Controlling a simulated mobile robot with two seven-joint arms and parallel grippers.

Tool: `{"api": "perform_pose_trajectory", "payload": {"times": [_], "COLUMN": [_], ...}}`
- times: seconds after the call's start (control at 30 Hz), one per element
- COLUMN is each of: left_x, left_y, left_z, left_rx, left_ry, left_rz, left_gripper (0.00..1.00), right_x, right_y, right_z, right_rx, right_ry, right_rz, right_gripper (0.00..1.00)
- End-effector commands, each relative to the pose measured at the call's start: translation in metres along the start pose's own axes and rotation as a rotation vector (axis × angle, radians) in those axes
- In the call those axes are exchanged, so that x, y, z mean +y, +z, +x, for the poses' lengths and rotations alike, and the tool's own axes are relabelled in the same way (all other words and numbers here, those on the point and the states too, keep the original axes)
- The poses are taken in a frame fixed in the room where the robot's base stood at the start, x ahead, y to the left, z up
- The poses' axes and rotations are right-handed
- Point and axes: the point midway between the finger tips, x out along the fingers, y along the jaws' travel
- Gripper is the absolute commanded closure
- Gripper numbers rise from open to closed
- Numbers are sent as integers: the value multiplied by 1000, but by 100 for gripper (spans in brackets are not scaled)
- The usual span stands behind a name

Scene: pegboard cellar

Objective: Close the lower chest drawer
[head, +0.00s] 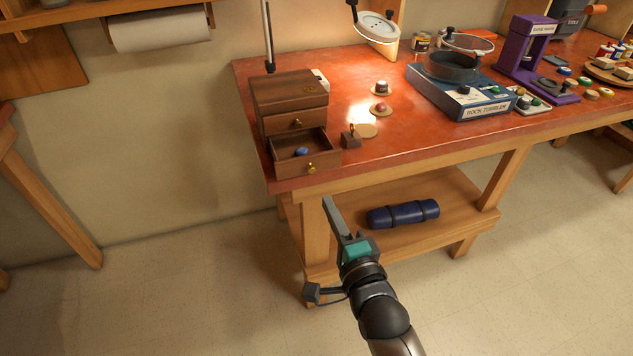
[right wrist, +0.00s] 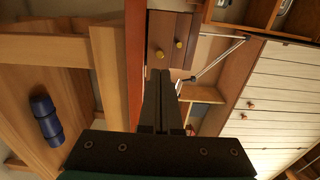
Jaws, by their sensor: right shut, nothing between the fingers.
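The small wooden chest (head: 290,97) stands at the left end of the red-topped workbench. Its lower drawer (head: 316,165) is pulled out, with a brass knob on its front and a blue stone (head: 301,151) inside. The upper drawer (head: 296,122) looks shut. My right gripper (head: 329,204) is shut and empty, in front of the bench and below the lower drawer, apart from it. In the right wrist view the chest (right wrist: 172,35) with its two brass knobs shows beyond the fingers (right wrist: 162,80). My left gripper is not in view.
The red workbench top (head: 430,140) has its front edge between my right gripper and the chest. A small brown block (head: 350,138) stands right beside the open drawer. A rock tumbler (head: 463,92) is farther right. A blue roll (head: 403,214) lies on the lower shelf.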

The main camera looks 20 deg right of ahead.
Motion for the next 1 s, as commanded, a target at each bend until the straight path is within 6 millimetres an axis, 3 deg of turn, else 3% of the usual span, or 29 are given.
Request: {"api": "perform_pose_trajectory", "payload": {"times": [0.3, 0.5, 1.0], "left_x": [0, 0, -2], "left_y": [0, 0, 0], "left_z": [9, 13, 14], "left_rx": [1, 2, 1], "left_ry": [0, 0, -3], "left_rz": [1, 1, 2], "left_gripper": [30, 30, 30], "right_x": [1, 1, 0], "right_y": [0, 0, 0], "right_z": [50, 71, 82], "right_rx": [0, 0, -1], "right_ry": [-1, 0, 2], "right_rz": [-1, -1, -1], "right_gripper": [100, 100, 100]}}
